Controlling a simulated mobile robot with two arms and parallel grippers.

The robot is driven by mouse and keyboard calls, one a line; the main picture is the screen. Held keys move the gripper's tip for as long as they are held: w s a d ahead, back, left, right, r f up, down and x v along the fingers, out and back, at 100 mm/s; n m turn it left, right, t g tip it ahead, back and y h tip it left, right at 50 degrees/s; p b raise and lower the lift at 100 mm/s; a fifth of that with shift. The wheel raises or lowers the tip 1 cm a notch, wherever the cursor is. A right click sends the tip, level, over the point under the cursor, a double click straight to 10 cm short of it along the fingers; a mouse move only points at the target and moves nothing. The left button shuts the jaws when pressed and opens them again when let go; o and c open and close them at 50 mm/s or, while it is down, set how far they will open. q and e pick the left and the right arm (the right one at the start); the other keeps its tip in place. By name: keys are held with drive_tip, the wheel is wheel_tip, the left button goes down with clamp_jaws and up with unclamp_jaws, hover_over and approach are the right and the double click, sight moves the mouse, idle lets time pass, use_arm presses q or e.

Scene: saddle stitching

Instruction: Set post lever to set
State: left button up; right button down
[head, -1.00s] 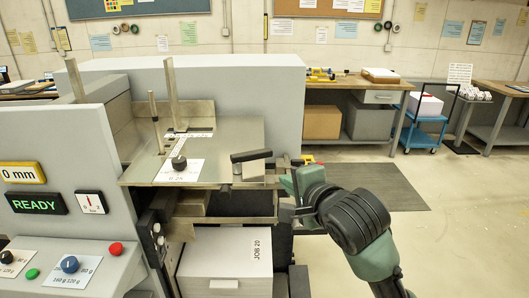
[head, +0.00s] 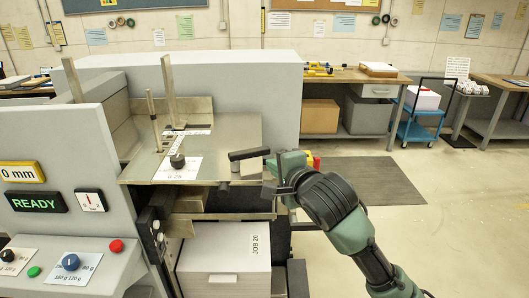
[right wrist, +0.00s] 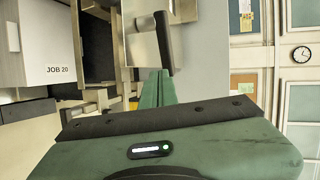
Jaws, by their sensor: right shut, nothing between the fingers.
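A lever with a thick black grip (head: 249,154) sits at the right front corner of the machine's metal table; no label on it is readable, so I cannot tell its setting. The grip also shows in the right wrist view (right wrist: 164,42). My right gripper (head: 270,178) is beside the right end of this lever, with green fingers shut and empty. In the right wrist view the closed fingertips (right wrist: 164,74) are close to the grip's end; I cannot tell whether they touch it. My left gripper is not in view.
The metal table (head: 232,130) carries a black knob (head: 177,160) on a white card and upright posts. A READY display (head: 34,203) and buttons are at left. A JOB 20 stack (head: 225,255) sits below. Open floor lies right, with a dark mat (head: 370,182).

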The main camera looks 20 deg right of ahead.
sight(261, 153)
drive_tip(key=x, duration=0.1)
drive_tip(key=p+x, duration=0.1)
drive_tip(key=x, duration=0.1)
drive_tip(key=r+p+x, duration=0.1)
drive_tip(key=x, duration=0.1)
drive_tip(key=shift+w+f, duration=0.1)
drive_tip(key=shift+w, duration=0.3)
drive_tip(key=shift+w+f, duration=0.1)
drive_tip(key=shift+w, duration=0.3)
